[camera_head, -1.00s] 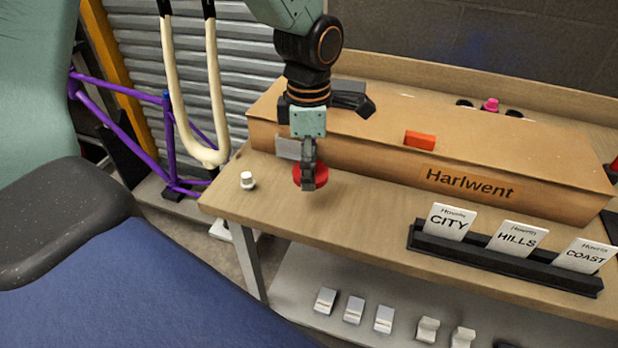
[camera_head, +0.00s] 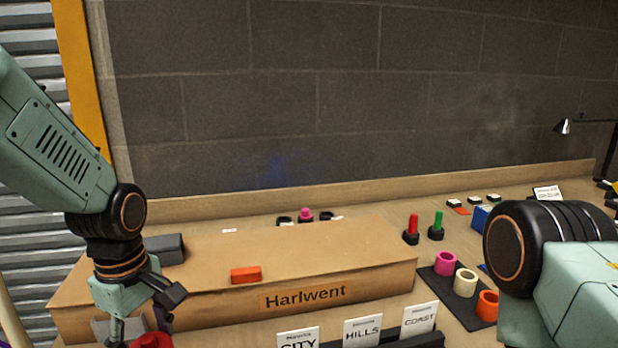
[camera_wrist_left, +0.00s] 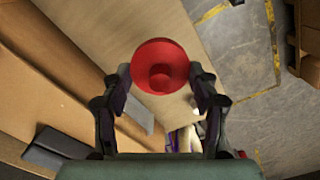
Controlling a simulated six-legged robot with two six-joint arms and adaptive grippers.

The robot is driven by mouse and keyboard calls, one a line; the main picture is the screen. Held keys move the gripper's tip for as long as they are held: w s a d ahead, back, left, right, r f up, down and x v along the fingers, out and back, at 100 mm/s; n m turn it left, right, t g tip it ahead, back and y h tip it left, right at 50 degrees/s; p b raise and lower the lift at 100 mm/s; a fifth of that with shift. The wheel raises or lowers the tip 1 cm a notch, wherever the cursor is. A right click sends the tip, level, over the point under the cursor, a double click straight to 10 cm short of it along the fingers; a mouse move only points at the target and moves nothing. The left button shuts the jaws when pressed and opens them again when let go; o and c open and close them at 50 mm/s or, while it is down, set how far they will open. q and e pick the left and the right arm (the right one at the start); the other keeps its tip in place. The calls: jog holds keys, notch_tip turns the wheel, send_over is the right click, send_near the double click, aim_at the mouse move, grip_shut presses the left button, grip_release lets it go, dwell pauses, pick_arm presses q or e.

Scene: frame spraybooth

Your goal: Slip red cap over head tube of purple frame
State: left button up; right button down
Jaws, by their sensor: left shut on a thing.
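My left gripper (camera_head: 140,336) is at the lower left of the head view, in front of the long cardboard box, shut on the red cap (camera_head: 152,341). The head view cuts off the cap's lower part. The head tube cannot be made out. My right arm enters the head view at the right, but its gripper is out of view.
The cardboard box (camera_head: 225,262) marked Harlwent lies along the bench, with an orange block (camera_head: 246,274) on top. Upright cards (camera_head: 362,331) stand in front of it. Pink, cream and orange rings (camera_head: 465,283) sit on a dark mat to the right.

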aim_at(167, 347)
pick_arm(q)
jog(key=m, duration=0.1)
jog(key=d+m, duration=0.1)
jog(key=m, duration=0.1)
jog(key=shift+f, duration=0.2)
jog(key=m, duration=0.2)
jog(key=shift+d+f+m, duration=0.25)
jog(key=shift+d+m, duration=0.15)
jog(key=m, duration=0.1)
jog(key=d+m+b, duration=0.1)
jog(key=shift+d+f+m, duration=0.1)
jog(key=shift+f+m, duration=0.2)
jog(key=shift+m, duration=0.1)
jog(key=d+f+m, duration=0.1)
jog(key=d+f+m+b, duration=0.1)
jog(key=f+m, duration=0.1)
jog(key=s+d+f+m+b, duration=0.1)
jog(key=m, duration=0.1)
jog(key=shift+d+f, duration=0.15)
jog(key=shift+d, duration=0.05)
jog(key=shift+f+m+b, duration=0.2)
jog(key=shift+m+b, duration=0.1)
jog(key=shift+s+f, duration=0.1)
